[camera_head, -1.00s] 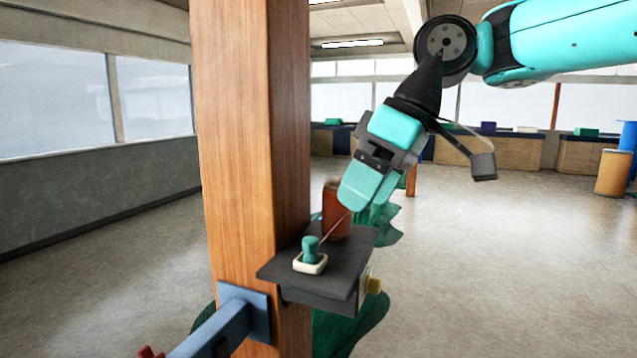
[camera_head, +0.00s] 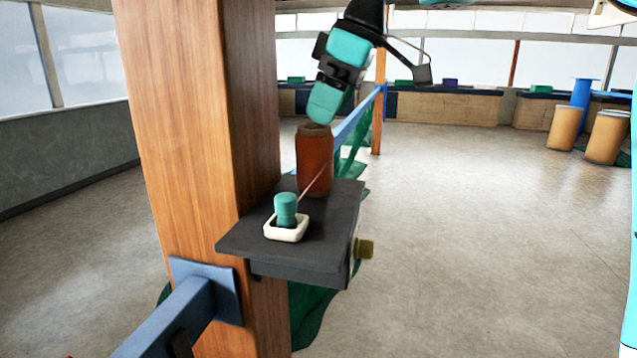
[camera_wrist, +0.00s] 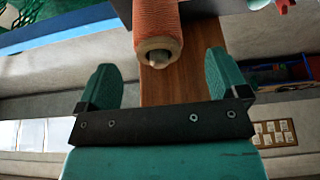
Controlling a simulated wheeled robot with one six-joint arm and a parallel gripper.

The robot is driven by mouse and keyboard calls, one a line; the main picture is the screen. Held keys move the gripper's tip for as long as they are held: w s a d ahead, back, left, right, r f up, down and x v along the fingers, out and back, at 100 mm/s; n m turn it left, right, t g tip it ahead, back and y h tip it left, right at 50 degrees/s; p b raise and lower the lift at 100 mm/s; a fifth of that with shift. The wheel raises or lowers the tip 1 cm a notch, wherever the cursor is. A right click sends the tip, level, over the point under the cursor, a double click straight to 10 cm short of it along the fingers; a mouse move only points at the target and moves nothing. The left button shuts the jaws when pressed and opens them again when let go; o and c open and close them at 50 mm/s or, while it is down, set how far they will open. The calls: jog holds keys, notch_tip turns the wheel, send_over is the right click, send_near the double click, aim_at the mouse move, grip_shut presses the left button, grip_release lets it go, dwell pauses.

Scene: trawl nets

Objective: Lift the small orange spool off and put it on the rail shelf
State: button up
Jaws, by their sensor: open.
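The orange-brown spool (camera_head: 314,165) stands upright on a dark shelf (camera_head: 290,263) fixed to a wooden post. It also shows in the wrist view (camera_wrist: 158,22), its pale end with a small tip facing the camera. My gripper (camera_head: 321,115) is at the spool's top end in the head view. In the wrist view my gripper (camera_wrist: 160,62) is open, its teal fingers wide apart, with the spool beyond the gap between them. Nothing is held. A thin strand runs from the spool towards a teal bobbin (camera_head: 286,206) in a white dish (camera_head: 284,233).
The wooden post (camera_head: 190,120) rises close to the left of the shelf. A blue rail (camera_head: 180,315) meets it below. Green netting (camera_head: 310,310) hangs beneath.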

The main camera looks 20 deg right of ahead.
aim_at(321, 127)
jog(key=b+x, duration=0.2)
jog(key=x, duration=0.4)
jog(key=shift+w+f, duration=0.15)
jog(key=shift+f, duration=0.15)
jog(key=c, duration=1)
